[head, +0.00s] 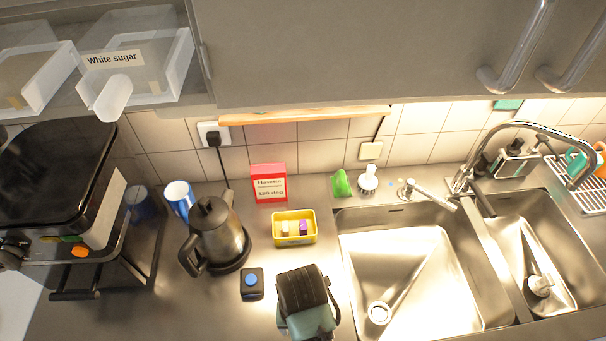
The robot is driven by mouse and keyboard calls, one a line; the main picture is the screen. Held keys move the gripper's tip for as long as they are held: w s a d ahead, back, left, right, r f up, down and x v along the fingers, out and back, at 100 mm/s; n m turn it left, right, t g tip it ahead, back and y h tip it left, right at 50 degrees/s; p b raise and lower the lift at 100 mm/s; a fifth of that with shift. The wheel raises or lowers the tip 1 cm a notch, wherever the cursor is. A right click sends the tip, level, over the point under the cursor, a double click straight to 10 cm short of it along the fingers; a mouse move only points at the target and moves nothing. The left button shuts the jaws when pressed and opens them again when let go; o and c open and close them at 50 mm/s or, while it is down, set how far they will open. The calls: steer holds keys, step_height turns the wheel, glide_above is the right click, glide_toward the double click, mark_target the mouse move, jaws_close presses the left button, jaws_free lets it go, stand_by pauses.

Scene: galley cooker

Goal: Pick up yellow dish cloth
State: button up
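I cannot make out a yellow dish cloth in the head view. The yellow thing that shows clearly is a shallow open tub (296,241) on the counter left of the sink, with small pale and purple pieces in it. A black and teal block at the bottom centre looks like my gripper (304,290), seen from above, close in front of the tub in the picture. Its fingers are hidden, so I cannot tell whether it is open or shut or holds anything.
A dark kettle (219,235), a blue-and-white mug (179,198), a red box (269,184) and a black block with a blue button (252,283) stand around the tub. A double sink (497,262) with a tall tap (530,125) fills the right. Cabinets overhang the counter.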

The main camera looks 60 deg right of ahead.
steer(key=shift+d+f+p, duration=0.2)
steer(key=shift+f+p, duration=0.45)
steer(key=shift+f, duration=1.85)
jaws_close()
